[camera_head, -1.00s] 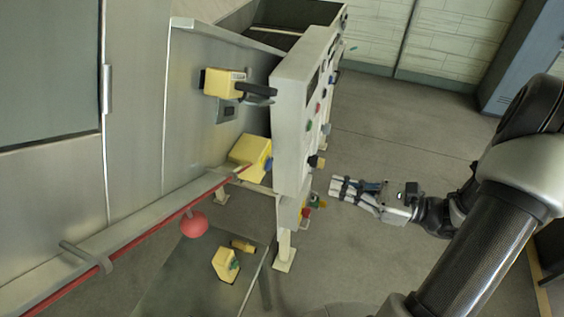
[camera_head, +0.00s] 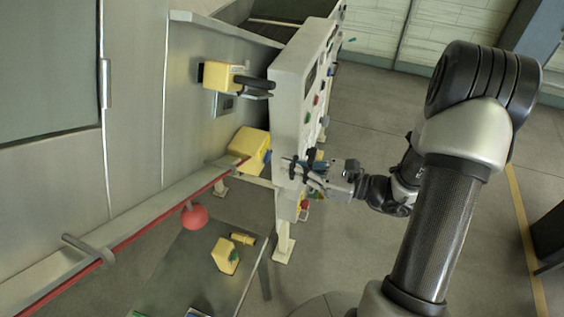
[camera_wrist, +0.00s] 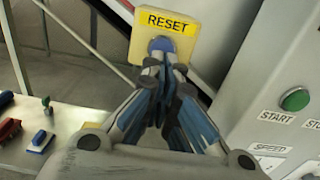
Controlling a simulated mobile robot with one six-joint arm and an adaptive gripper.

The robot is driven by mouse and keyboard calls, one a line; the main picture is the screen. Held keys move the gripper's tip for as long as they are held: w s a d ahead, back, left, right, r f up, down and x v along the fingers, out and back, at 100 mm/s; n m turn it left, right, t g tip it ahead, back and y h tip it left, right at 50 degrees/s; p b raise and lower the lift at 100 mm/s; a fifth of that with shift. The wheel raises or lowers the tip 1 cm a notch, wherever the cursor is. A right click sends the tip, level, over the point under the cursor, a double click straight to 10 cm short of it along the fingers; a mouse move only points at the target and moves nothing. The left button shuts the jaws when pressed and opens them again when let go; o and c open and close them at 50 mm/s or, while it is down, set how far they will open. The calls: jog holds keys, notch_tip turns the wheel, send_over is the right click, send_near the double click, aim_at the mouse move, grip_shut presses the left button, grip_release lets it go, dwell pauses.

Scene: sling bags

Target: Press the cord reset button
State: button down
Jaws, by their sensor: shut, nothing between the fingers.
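The reset button is a round blue button (camera_wrist: 161,43) on a yellow box (camera_wrist: 176,48) labelled RESET in the wrist view. In the head view the yellow box (camera_head: 248,148) is on the machine side behind the pale control panel, with a bit of blue at its right edge. My gripper (camera_wrist: 162,66) is shut and empty. In the wrist view its fingertips are just below the button and overlap its lower edge; I cannot tell whether they touch it. In the head view my gripper (camera_head: 294,169) is at the panel's lower front edge.
The pale control panel (camera_head: 290,100) carries several buttons, including a green START button (camera_wrist: 295,99). A red cord (camera_head: 150,224) runs along a rail with a red ball (camera_head: 195,216). Another yellow box with a black handle (camera_head: 222,76) is above. A low table (camera_head: 190,262) holds small items.

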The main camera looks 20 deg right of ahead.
jog(key=shift+x, duration=1.25)
jog(key=shift+x, duration=0.75)
jog(key=shift+r, duration=0.1)
jog(key=v, duration=1.4)
jog(key=shift+b, duration=0.3)
jog(key=shift+d, duration=0.1)
